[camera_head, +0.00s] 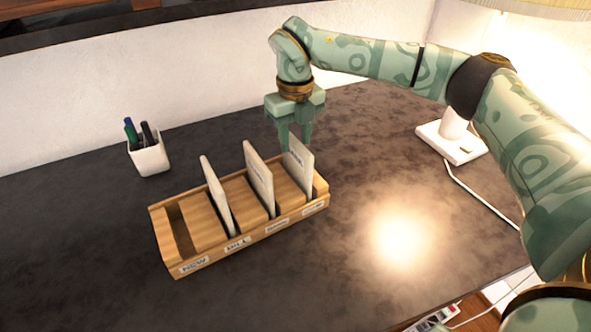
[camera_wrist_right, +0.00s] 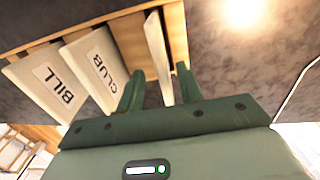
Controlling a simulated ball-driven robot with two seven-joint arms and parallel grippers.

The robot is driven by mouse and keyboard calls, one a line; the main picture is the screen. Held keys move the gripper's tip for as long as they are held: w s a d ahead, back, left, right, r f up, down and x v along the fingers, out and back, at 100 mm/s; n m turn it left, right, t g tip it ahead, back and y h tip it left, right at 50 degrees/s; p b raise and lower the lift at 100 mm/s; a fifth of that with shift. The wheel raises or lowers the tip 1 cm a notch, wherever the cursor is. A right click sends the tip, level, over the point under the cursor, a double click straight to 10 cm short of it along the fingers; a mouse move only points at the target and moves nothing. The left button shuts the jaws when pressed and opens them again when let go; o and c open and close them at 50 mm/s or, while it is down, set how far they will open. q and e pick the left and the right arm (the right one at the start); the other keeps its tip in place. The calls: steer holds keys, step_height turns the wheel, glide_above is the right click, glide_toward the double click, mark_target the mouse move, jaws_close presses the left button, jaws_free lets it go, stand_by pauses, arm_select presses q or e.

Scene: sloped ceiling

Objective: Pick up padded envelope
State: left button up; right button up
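A wooden slotted rack (camera_head: 213,255) stands on the dark desk and holds three thin pale envelopes upright. The rightmost envelope (camera_head: 303,170) is below my right gripper (camera_head: 295,144). The middle one (camera_head: 260,180) and the left one (camera_head: 217,197) stand apart from it. In the right wrist view the rightmost envelope (camera_wrist_right: 158,58) is edge-on between the two spread fingers, with gaps beside it. There the other two bear labels, CLUB (camera_wrist_right: 97,65) and BILL (camera_wrist_right: 50,85). I cannot tell from looks which is padded. My left gripper is out of view.
A white pen cup (camera_head: 150,157) stands left of the rack. A white lamp base (camera_head: 450,140) with a cable is at the right. A pale wall (camera_head: 100,90) runs behind the desk. Desk right of the rack is clear, with a bright light spot.

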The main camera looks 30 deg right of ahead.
mark_target(297, 154)
step_height(297, 154, down, 5)
steer(key=shift+d+f+b, duration=0.15)
steer(key=shift+f+b, duration=0.05)
steer(key=shift+b, duration=0.9)
steer(key=shift+r, duration=0.2)
steer(key=shift+s, duration=0.1)
jaws_close()
step_height(297, 154, up, 10)
steer(key=p, duration=0.3)
steer(key=shift+p, duration=0.3)
